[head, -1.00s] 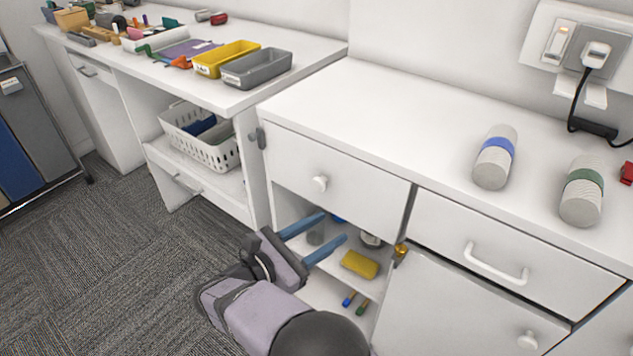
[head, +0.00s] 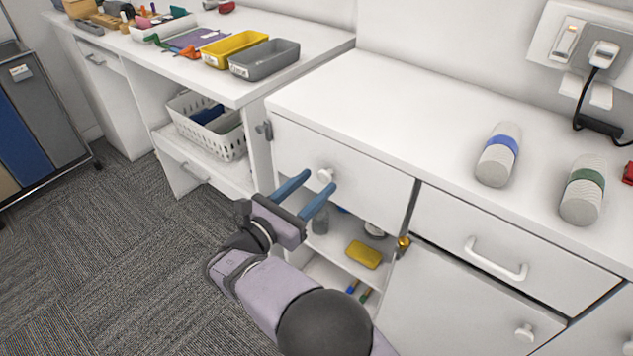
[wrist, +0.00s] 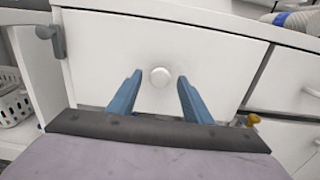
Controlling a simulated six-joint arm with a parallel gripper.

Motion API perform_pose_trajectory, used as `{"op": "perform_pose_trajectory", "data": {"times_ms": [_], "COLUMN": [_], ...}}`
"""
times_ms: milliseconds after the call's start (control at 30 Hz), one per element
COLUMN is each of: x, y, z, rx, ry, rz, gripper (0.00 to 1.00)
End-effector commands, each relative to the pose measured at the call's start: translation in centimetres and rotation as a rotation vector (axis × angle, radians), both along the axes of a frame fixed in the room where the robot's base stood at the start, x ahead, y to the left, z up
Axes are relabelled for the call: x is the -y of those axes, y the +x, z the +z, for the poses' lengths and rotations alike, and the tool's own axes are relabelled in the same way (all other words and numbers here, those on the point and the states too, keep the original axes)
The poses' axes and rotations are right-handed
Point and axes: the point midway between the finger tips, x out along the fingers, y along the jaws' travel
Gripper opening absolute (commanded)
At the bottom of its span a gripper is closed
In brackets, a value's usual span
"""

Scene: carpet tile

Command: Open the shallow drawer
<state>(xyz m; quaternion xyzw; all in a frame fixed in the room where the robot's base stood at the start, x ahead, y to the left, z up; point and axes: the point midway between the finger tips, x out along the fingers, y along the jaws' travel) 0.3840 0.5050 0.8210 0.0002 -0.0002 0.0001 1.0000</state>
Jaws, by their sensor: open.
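A white front with a round white knob (head: 326,175) sits above an open shelf space in the cabinet. I cannot tell if this front (head: 365,190) is the shallow drawer. It is shut. My gripper (head: 318,180) is open and empty, its blue fingers pointing at this front. In the wrist view the knob (wrist: 160,77) lies between the two fingertips (wrist: 160,79). Whether the fingers reach around it in depth is unclear. To the right is a shut drawer (head: 440,225) with a white bar handle (head: 495,262).
A grey latch-like piece (head: 264,130) is on the cabinet's left edge. Below the knob front, the open shelf holds a yellow block (head: 363,254) and small items. Carpet at left is clear.

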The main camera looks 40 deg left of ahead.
Motion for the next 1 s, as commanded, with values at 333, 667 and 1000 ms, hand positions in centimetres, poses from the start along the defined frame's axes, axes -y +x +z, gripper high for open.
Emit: {"op": "perform_pose_trajectory", "data": {"times_ms": [333, 667, 1000], "x": [0.02, 0.03, 0.04], "y": [1.44, 1.42, 0.82], "z": [-0.04, -0.03, 0.0], "rx": [-0.001, 0.0, 0.0], "ry": [-0.001, 0.0, -0.001], "rz": [0.0, -0.001, -0.001], "gripper": [0.45, 0.02, 0.0]}}
